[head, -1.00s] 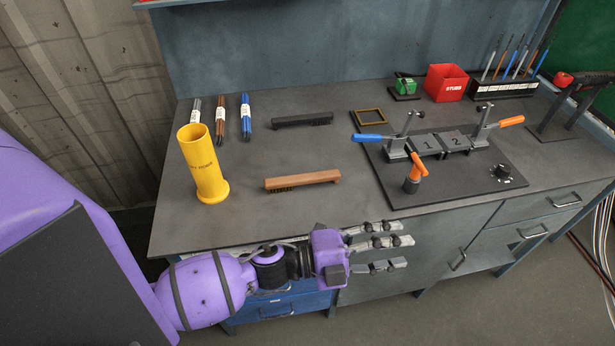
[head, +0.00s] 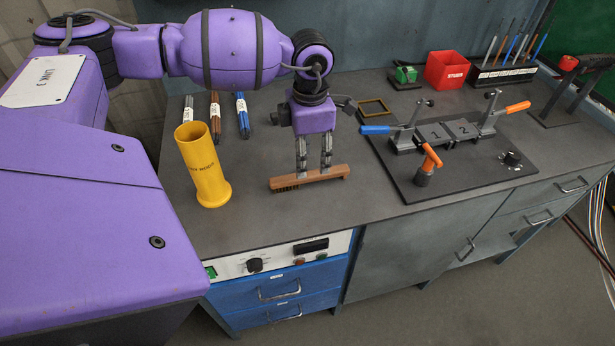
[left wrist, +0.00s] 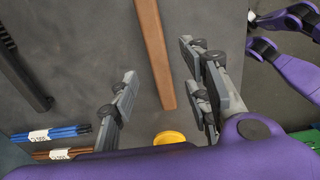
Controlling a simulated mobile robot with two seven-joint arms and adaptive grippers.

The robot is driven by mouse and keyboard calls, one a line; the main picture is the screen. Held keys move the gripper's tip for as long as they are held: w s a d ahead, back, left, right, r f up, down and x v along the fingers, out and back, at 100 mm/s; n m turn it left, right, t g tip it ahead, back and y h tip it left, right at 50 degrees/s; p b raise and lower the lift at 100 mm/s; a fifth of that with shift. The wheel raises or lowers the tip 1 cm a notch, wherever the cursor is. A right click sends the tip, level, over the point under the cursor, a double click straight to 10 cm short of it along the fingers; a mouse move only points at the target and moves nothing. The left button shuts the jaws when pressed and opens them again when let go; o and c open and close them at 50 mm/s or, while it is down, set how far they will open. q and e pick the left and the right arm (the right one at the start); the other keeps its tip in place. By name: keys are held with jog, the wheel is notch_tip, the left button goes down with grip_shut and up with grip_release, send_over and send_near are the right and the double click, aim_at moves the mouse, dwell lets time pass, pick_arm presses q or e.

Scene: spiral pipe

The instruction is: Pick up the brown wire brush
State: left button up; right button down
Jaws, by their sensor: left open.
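The brown wire brush (head: 339,173) lies on the grey bench top, its long wooden back running left to right in the head view. My left gripper (head: 314,171) points down right over its middle, fingers apart. In the left wrist view the brush (left wrist: 153,45) runs up the picture between the spread fingers of the left gripper (left wrist: 160,78). I cannot tell whether the fingertips touch it. My right gripper is not in view.
A yellow cylinder (head: 203,168) stands left of the brush. Several pencil-like rods (head: 216,118) lie behind it. To the right is a dark clamp fixture plate (head: 470,180) with orange and blue handles. A red box (head: 446,70) stands at the back. The bench front is clear.

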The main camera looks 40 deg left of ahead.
aim_at(310, 178)
pick_arm(q)
jog(key=f, duration=0.5)
jog(key=shift+s+a+f+p, duration=0.25)
jog(key=shift+a+f+p, duration=0.05)
jog(key=shift+a+p, duration=0.1)
jog(key=shift+d+f, duration=0.1)
jog(key=shift+f, duration=0.4)
grip_shut()
